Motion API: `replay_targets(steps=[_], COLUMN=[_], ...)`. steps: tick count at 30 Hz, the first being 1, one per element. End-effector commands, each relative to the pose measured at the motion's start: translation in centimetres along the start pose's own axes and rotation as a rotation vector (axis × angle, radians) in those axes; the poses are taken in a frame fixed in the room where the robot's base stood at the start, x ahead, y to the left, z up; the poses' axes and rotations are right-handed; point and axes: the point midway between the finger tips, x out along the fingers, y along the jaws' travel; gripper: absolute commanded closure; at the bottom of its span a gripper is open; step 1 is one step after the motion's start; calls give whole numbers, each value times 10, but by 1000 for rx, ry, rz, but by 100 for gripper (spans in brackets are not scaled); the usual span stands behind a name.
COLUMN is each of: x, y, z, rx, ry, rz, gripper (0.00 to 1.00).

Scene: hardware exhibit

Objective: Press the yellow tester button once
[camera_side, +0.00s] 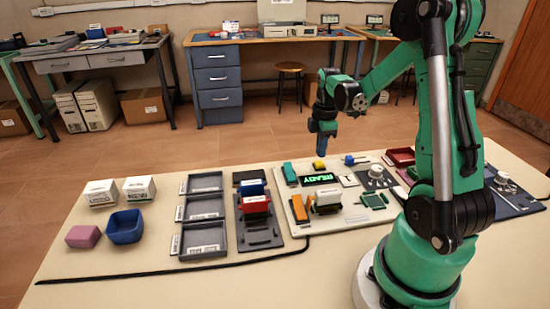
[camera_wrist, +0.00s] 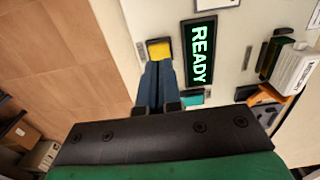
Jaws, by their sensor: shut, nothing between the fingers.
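The yellow tester button (camera_side: 319,164) sits on the far edge of a pale test board (camera_side: 304,234), left of a blue-handled part. In the wrist view the yellow button (camera_wrist: 159,48) lies just beyond my fingertips, which cover its near edge. My gripper (camera_side: 326,147) is shut and empty, with blue fingers pointing down. In the side view a small gap shows between the fingertips and the button. In the wrist view my gripper (camera_wrist: 158,66) reaches in from below. A display (camera_side: 319,179) on the board reads READY in green.
A teal block (camera_side: 290,174) and an orange block (camera_side: 299,208) stand on the board. Grey trays (camera_side: 204,207), a blue bin (camera_side: 125,227) and white boxes (camera_side: 139,188) are at left. A red tray (camera_side: 400,157) is at right. A black cable runs along the front.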

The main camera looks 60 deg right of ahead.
Motion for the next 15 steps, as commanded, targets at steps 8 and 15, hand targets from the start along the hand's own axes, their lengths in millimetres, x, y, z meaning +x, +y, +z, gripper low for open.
replay_targets(steps=[8,15], x=[1,5], y=[0,0], z=[0,0], rx=[0,0], ry=[0,0], rz=[0,0], gripper=[100,100])
